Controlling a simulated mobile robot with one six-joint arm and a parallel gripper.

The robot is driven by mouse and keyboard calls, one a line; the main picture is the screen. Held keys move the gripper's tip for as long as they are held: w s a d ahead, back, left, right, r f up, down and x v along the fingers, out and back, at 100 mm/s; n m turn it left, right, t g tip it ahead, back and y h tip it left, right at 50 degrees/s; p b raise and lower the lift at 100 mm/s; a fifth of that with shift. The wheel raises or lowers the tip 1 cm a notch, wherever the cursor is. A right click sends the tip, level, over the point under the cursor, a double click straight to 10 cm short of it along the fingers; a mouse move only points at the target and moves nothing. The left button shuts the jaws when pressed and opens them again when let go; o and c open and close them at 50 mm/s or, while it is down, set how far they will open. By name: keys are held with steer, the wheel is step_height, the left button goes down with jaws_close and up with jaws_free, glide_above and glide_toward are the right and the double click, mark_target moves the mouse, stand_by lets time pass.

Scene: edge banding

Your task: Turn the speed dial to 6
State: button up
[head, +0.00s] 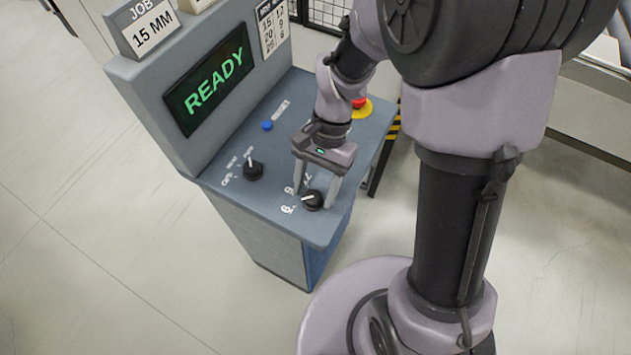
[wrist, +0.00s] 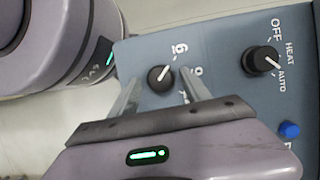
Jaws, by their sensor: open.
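The speed dial (head: 312,200) is a round black knob with a white pointer line, near the front right edge of the console top. In the wrist view the dial (wrist: 160,78) shows its pointer aimed up and right, toward the printed numbers (wrist: 181,48). I cannot tell exactly which mark it meets. My gripper (head: 314,195) is above the console, pointing down, with its two pale fingers apart on either side of the dial. In the wrist view the gripper's fingers (wrist: 157,80) flank the knob with visible gaps. Part of the number scale is hidden by a finger.
A second black knob (head: 253,170) marked OFF, HEAT and AUTO sits to the left, with a blue button (head: 267,125) behind it. A red emergency button (head: 360,103) is beyond my wrist. The screen (head: 208,80) reads READY; a job sign (head: 151,28) reads 15 MM.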

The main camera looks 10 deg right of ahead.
steer(key=p+v, duration=0.5)
steer(key=v, duration=1.2)
steer(key=shift+d+r+p, duration=0.15)
steer(key=shift+r+p, duration=0.05)
steer(key=shift+p, duration=0.15)
steer(key=s+f+n+t+b, duration=0.3)
steer(key=s+f+t+b, duration=0.2)
steer(key=s+t+b, duration=0.4)
steer(key=s+b, duration=0.2)
steer(key=b, duration=0.3)
steer(key=shift+s+d+h, duration=0.2)
steer(key=shift+s+h, duration=0.1)
steer(key=shift+s, duration=0.1)
steer(key=shift+f, duration=0.1)
